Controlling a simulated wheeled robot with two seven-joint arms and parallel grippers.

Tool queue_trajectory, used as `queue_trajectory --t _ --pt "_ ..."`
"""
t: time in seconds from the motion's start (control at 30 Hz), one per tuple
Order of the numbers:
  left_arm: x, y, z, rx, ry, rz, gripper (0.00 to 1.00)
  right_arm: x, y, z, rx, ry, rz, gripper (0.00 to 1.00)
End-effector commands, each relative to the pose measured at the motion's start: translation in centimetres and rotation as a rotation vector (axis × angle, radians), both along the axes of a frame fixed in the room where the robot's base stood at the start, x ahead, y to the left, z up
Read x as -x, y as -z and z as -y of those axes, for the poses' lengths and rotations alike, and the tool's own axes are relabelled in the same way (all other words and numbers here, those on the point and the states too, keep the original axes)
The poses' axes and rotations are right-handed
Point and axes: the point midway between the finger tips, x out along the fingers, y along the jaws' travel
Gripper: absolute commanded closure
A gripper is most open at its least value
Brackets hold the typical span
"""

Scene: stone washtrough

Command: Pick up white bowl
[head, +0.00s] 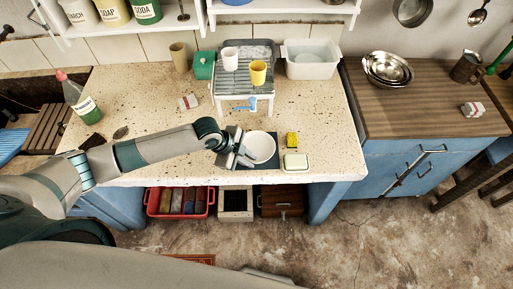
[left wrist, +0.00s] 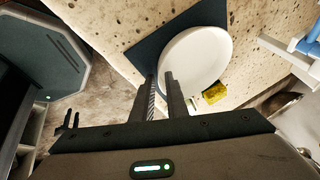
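The white bowl (head: 260,147) sits on a dark mat (head: 229,162) near the front edge of the speckled stone counter. My left gripper (head: 245,157) is low at the bowl's left side in the head view. In the left wrist view the bowl (left wrist: 200,58) lies just beyond the fingers (left wrist: 161,76). The two fingers are apart with a narrow gap, one overlapping the bowl's near rim and one just outside it. Whether they touch the rim is unclear. My right gripper is not in view.
A yellow sponge (head: 292,139) and a pale soap dish (head: 296,162) stand right of the bowl. Behind is a white rack (head: 230,88) with a white cup (head: 230,59) and yellow cup (head: 258,73). A green bottle (head: 80,102) stands at left.

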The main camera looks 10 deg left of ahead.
Motion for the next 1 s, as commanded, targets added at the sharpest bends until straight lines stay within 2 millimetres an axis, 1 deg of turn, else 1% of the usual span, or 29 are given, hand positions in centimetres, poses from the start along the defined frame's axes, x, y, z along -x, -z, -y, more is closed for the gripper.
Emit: queue_trajectory --t 0.2,0.23,0.27,0.3,0.77,0.87,1.0 --pt "0.1 0.2 -0.1 -0.002 0.0 -0.003 0.86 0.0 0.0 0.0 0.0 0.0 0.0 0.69" --pt "0.1 0.2 -0.1 -0.002 0.0 -0.003 0.92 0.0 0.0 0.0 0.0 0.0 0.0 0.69" --pt "0.1 0.2 -0.1 -0.002 0.0 -0.003 0.99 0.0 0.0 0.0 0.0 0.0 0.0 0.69" --pt "0.1 0.2 -0.1 -0.002 0.0 -0.003 1.0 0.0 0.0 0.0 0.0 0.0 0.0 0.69" --pt "0.0 -0.1 -0.1 -0.001 -0.001 0.001 1.0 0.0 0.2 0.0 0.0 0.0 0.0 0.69" --pt "0.0 -0.5 -0.1 0.0 0.001 0.001 1.0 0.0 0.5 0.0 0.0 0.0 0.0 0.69" --pt "-0.1 -1.7 -0.1 -0.001 0.0 0.004 1.0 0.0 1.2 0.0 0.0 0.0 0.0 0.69"
